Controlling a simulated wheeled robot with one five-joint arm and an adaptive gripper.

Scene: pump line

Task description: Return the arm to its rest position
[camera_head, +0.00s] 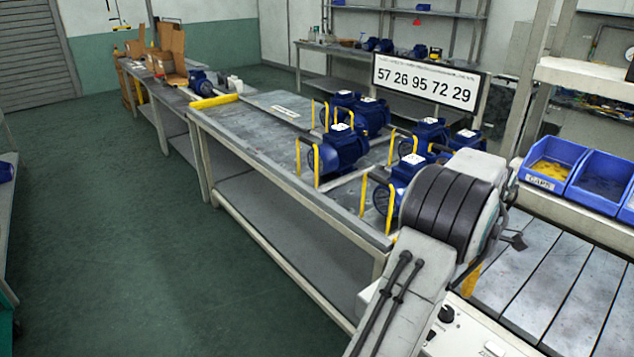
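Part of my arm (410,290) shows at the lower right, a pale link with two black cables. It rises to a black ribbed joint (448,208) with a white housing. The joint stands in front of the near end of the pump table and overlaps the pumps there in the picture. My gripper cannot be made out. A small dark piece (515,240) sticks out right of the joint, and I cannot tell what it belongs to.
A number sign (425,82) stands behind. Blue bins (550,165) and a slatted surface (560,290) are at right. Green floor (110,220) is clear at left.

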